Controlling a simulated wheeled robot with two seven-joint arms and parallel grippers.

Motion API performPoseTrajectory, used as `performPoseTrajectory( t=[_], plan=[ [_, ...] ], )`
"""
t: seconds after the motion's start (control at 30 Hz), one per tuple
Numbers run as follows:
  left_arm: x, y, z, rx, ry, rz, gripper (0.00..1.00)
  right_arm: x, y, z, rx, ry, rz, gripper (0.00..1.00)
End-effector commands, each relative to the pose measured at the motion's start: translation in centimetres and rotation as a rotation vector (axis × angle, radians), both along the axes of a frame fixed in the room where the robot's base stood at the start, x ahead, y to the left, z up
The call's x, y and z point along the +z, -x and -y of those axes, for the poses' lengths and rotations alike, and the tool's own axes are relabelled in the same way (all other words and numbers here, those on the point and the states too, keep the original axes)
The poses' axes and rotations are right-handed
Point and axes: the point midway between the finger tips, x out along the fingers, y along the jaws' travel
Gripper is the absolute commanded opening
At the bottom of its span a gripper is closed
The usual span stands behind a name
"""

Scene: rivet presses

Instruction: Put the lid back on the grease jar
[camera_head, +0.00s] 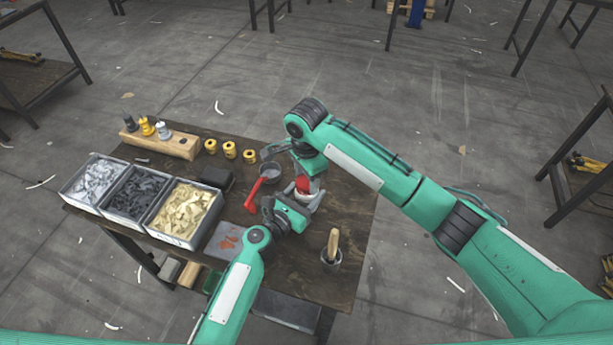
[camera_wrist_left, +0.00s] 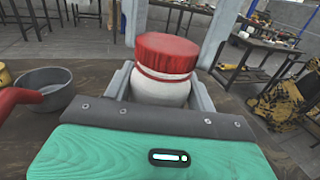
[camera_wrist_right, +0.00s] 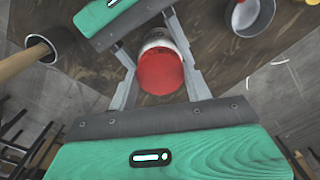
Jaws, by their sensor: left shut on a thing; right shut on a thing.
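The grease jar is white with a red band below its neck; it stands upright in the left wrist view (camera_wrist_left: 163,92). The red lid (camera_wrist_left: 165,52) is over the jar's mouth, and I cannot tell if it is fully seated. My left gripper (camera_head: 297,201) is shut around the jar's body from the near side. My right gripper (camera_head: 305,188) comes from above and is shut on the lid; the lid (camera_wrist_right: 160,73) shows between its fingers in the right wrist view. In the head view the arms hide most of the jar.
A cup (camera_head: 331,261) with a wooden-handled tool stands in front. Three parts bins (camera_head: 178,240), yellow spools (camera_head: 229,149) and a wooden block (camera_head: 160,144) fill the table's left.

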Motion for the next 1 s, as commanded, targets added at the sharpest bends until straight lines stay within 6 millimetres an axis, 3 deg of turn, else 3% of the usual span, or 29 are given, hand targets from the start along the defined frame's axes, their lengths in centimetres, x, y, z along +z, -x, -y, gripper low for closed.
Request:
performPoseTrajectory(
  t=[0.53, 0.7, 0.97, 1.0],
  plan=[
    [-0.15, 0.07, -0.01, 0.0, -0.002, -0.002, 0.0, 0.08, 0.01, -0.32, -1.174, -0.007, -0.006, 0.3],
    [-0.17, 0.08, 0.01, -0.001, -0.002, -0.002, 0.0, 0.07, -0.08, -0.09, -1.313, -0.003, -0.002, 0.3],
    [-0.18, 0.08, 0.01, 0.0, -0.002, -0.002, 0.0, 0.08, -0.13, 0.0, -1.32, -0.001, 0.001, 0.3],
    [-0.18, 0.08, 0.01, 0.0, -0.001, -0.003, 0.0, 0.09, -0.14, -0.01, -1.32, -0.001, 0.001, 0.52]
  ],
)
